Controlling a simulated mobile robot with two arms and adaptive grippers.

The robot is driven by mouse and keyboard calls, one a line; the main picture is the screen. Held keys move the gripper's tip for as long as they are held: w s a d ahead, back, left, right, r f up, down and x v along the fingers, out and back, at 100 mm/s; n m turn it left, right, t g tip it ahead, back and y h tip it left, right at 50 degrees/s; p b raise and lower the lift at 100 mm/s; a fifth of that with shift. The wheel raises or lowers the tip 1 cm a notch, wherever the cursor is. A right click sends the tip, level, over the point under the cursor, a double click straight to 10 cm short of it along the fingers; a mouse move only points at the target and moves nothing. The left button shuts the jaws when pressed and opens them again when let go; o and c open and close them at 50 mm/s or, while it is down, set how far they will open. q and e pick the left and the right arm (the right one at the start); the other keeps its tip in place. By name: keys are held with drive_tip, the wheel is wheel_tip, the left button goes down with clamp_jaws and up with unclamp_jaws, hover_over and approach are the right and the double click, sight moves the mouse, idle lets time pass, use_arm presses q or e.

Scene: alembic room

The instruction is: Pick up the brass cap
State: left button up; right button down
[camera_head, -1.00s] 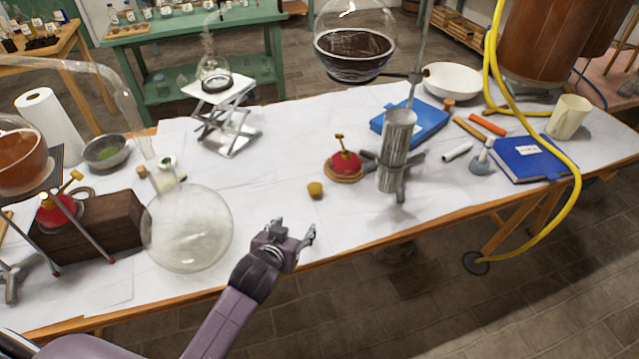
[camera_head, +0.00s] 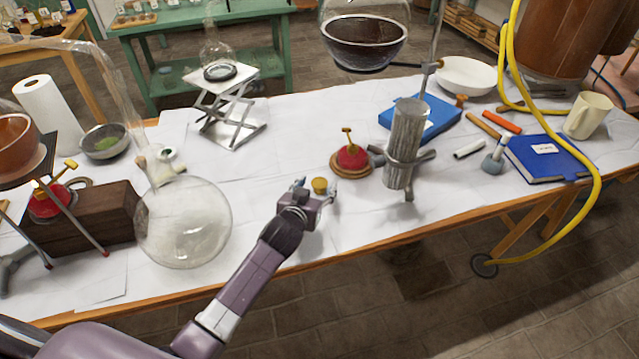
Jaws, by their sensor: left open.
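The brass cap (camera_head: 320,185) is a small yellow-gold piece on the white paper covering the table, left of the red burner. My left gripper (camera_head: 317,188) is open, with its fingers on either side of the cap. Whether the fingers touch the cap cannot be told. The lower part of the cap is partly hidden by the gripper. My right gripper is not in view.
A red burner (camera_head: 351,158) on a round wooden base and a metal cylinder on a stand (camera_head: 407,143) stand close to the right. A large round glass flask (camera_head: 183,222) stands to the left. The paper behind the cap is clear.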

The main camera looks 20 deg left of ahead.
use_arm(q)
drive_tip(key=shift+x, duration=0.9)
drive_tip(key=shift+f, duration=0.1)
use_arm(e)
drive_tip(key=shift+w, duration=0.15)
use_arm(q)
drive_tip(key=shift+c, duration=0.6)
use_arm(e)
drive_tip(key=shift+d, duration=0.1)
use_arm(q)
drive_tip(key=c, duration=1.1)
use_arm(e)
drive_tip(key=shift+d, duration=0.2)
